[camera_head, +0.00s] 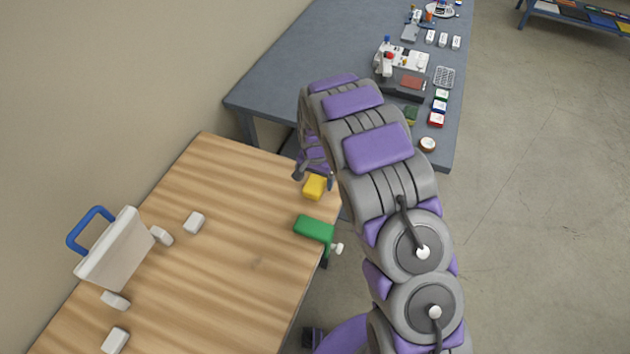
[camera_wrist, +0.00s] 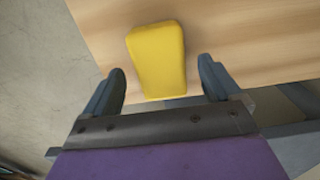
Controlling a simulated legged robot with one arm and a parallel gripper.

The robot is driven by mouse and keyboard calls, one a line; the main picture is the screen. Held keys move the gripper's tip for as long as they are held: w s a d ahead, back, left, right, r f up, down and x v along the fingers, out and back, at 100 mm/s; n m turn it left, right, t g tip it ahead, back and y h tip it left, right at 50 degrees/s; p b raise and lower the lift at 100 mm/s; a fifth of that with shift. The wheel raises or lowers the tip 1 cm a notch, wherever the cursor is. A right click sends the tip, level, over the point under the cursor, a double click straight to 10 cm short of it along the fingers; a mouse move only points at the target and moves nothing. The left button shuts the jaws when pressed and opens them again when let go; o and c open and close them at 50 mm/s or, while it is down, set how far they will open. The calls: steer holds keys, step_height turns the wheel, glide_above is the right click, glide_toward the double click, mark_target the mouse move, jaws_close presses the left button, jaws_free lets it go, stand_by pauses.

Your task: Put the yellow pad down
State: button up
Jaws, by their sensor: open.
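The yellow pad (camera_head: 315,187) lies on the wooden table (camera_head: 215,240) close to its right edge. In the wrist view the pad (camera_wrist: 157,58) sits on the wood between and ahead of the two fingers, with a gap on each side. My gripper (camera_wrist: 162,88) is open and does not touch the pad. In the head view my gripper (camera_head: 312,178) is just above and beside the pad, and my arm partly hides it.
A green block (camera_head: 313,229) is clamped or set at the table's right edge, near the pad. A white board with a blue handle (camera_head: 112,248) and several small white blocks (camera_head: 194,222) are on the left. A grey-blue table (camera_head: 290,65) with many items stands behind.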

mark_target(315, 181)
step_height(315, 181, up, 9)
steer(key=p, duration=0.2)
steer(key=s+d+r, duration=0.7)
steer(key=d+r, duration=0.1)
steer(key=r, duration=0.3)
steer(key=s+d+r+n, duration=0.1)
steer(key=s+d+r, duration=0.1)
steer(key=s, duration=0.9)
steer(key=s+d+r+n+g, duration=0.1)
steer(key=s+d+r, duration=0.2)
steer(key=s, duration=0.8)
steer(key=s+d+r+n, duration=0.2)
steer(key=s+d+r, duration=0.1)
steer(key=s, duration=0.8)
steer(key=shift+d+r+g+b, duration=0.15)
steer(key=shift+r+g+b, duration=0.15)
steer(key=shift+r, duration=0.3)
